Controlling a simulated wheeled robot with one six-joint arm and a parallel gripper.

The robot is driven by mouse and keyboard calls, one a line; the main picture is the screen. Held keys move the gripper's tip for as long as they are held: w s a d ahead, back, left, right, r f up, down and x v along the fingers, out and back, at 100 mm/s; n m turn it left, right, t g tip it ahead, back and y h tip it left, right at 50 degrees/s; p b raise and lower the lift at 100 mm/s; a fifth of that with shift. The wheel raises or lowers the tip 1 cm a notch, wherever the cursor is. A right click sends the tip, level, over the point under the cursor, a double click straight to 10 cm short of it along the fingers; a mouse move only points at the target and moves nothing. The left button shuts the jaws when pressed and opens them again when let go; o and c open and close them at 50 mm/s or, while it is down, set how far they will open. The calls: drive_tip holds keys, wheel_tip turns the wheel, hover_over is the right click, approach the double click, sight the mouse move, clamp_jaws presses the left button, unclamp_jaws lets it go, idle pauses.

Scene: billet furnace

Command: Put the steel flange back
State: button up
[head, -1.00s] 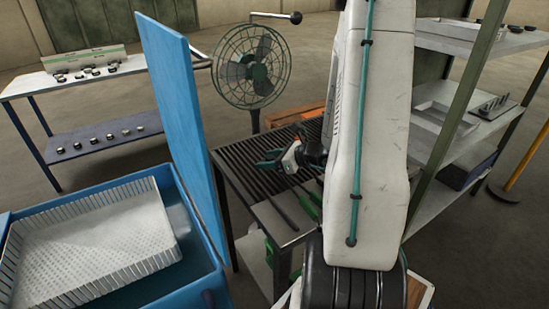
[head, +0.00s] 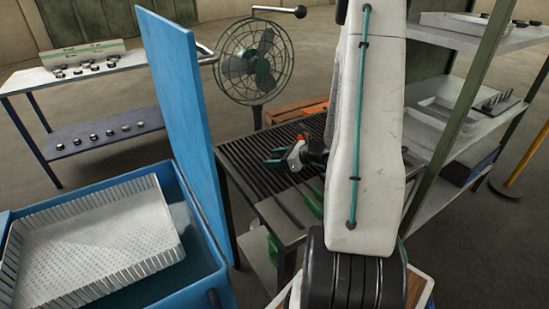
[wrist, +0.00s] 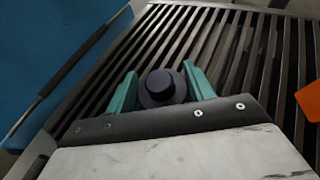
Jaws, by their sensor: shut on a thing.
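The steel flange (wrist: 162,92) shows in the wrist view as a dark grey round piece with a wide rim and a raised hub. My gripper (wrist: 163,84) has its two green fingers shut on it, one on each side. Behind and below it lie the dark slats of a slatted bench (wrist: 245,50). I cannot tell whether the flange touches the slats. In the head view my gripper (head: 274,158) is over the slatted bench (head: 242,165), its fingers pointing left. The flange cannot be made out clearly there.
A tall blue panel (head: 180,115) stands at the bench's left side. A blue tank (head: 212,265) with a white basket (head: 95,235) is front left. A green fan (head: 255,65) stands behind. Grey shelves (head: 470,140) are on the right. Dark bars (head: 283,212) lie at the bench's front.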

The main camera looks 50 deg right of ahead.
drive_tip(key=o, duration=1.2)
drive_tip(key=shift+s+r, duration=0.15)
drive_tip(key=v, duration=1.1)
drive_tip(key=shift+s+d+r, duration=0.15)
drive_tip(key=shift+s, duration=0.15)
